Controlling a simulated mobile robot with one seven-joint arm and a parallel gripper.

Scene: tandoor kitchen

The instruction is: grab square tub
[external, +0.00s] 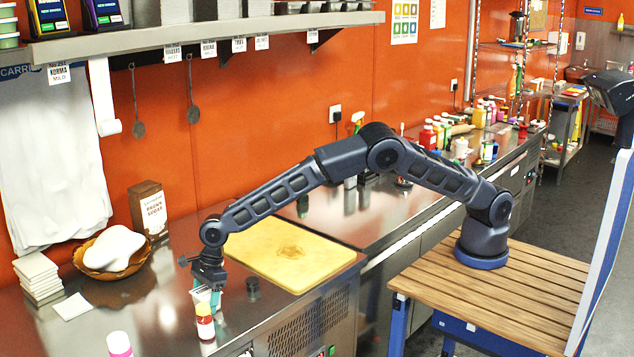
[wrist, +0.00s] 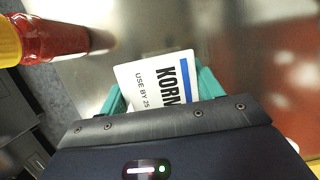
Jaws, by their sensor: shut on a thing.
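The square tub (wrist: 155,80) has a white lid label reading KORMA and USE BY 25, with a blue stripe. It sits between the two teal fingers of my gripper (wrist: 161,92) in the wrist view, and they are shut on it. In the external view the tub (external: 200,293) is a small pale shape under my gripper (external: 208,291), low over the steel counter, partly hidden by the fingers. I cannot tell whether its base touches the counter.
A red sauce bottle (external: 205,322) stands close in front of the tub; it also shows in the wrist view (wrist: 60,38). A small dark pot (external: 253,288) stands to the right, near a yellow chopping board (external: 290,254). A bowl (external: 90,268) and a brown sugar box (external: 148,210) are behind.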

